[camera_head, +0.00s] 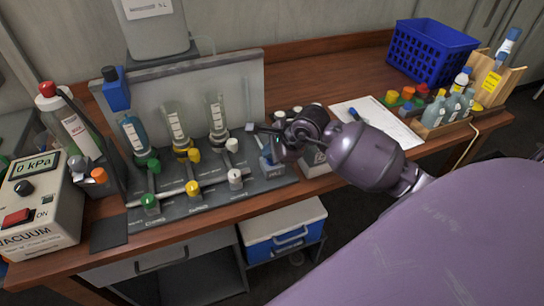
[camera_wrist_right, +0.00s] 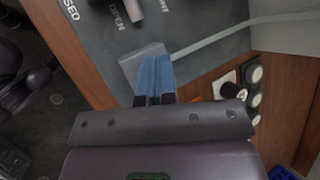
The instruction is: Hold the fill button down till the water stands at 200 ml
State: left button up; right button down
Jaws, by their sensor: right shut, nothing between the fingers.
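My right gripper (camera_head: 267,153) reaches in from the right, over the right end of a grey bench rig (camera_head: 263,186). In the right wrist view its blue fingertips (camera_wrist_right: 154,76) are shut together, empty, over a pale, see-through square piece (camera_wrist_right: 134,58); I cannot tell whether they touch it. No fill button can be made out for certain. My left gripper is out of view.
Green (camera_head: 150,202), yellow (camera_head: 192,188) and white (camera_head: 235,179) valve knobs line the rig's front. A vacuum unit (camera_head: 38,215) stands left. A paper sheet (camera_head: 380,121), blue basket (camera_head: 431,50) and bottle rack (camera_head: 447,124) lie right. A pale tube (camera_wrist_right: 225,36) runs beside my fingertips.

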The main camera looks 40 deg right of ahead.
dwell(0.3)
jog(key=shift+r, duration=0.3)
jog(key=shift+r+p, duration=0.55)
jog(key=shift+r, duration=0.05)
jog(key=shift+r+p, duration=0.7)
jog(key=shift+r, duration=0.6)
jog(key=shift+r+p, duration=0.7)
jog(key=shift+r, duration=0.55)
